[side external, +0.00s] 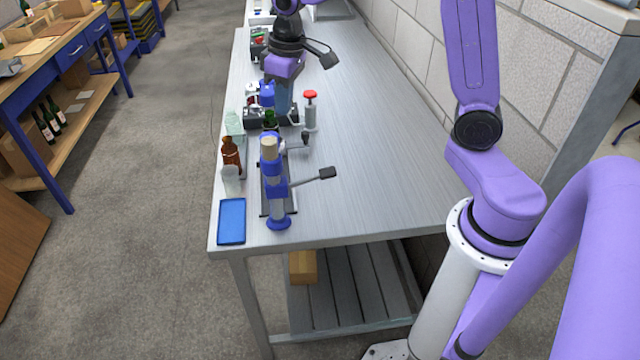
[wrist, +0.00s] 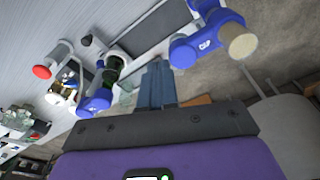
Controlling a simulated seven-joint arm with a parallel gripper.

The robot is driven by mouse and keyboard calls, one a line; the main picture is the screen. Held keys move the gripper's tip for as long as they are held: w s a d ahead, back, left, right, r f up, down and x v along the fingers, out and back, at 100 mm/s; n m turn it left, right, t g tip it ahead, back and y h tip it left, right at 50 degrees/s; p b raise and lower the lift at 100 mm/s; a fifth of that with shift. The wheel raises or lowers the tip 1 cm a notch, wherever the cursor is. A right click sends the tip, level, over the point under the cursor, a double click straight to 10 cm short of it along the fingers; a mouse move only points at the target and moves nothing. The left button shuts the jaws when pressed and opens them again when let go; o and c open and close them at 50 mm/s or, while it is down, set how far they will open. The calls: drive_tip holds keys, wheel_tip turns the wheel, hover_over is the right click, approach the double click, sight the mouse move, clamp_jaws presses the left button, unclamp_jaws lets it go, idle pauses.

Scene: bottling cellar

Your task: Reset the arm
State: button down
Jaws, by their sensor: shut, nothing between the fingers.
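My gripper (side external: 284,106) hangs over the far half of the grey workbench (side external: 365,150), with its grey-blue fingers pointing down. In the wrist view the two fingers (wrist: 156,68) are together with nothing between them. In the side view the fingers are behind and above the green bottle (side external: 270,118) and near the red-knobbed lever device (side external: 310,108). A blue bench capper (side external: 273,185) with a tan top stands nearer the side camera. It also shows at the upper right of the wrist view (wrist: 208,38). Whether the fingers touch anything is hard to tell.
A brown bottle (side external: 231,153), a clear glass (side external: 231,181), a pale green glass piece (side external: 234,122) and a blue tray (side external: 231,222) line the bench's left edge. A second blue device (side external: 266,93) stands beside my fingers. The bench's right half is clear, bounded by a block wall (side external: 520,75).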

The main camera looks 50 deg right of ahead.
drive_tip(key=s+a+n, duration=0.4)
drive_tip(key=s+a, duration=0.1)
drive_tip(key=s, duration=0.9)
drive_tip(key=s+d+f+n, duration=0.1)
drive_tip(key=s+n, duration=0.1)
drive_tip(key=s, duration=0.5)
drive_tip(key=s+d+f+n+g, duration=0.1)
drive_tip(key=s+n, duration=0.1)
drive_tip(key=s, duration=0.6)
drive_tip(key=shift+d+n, duration=0.25)
drive_tip(key=shift+n, duration=0.05)
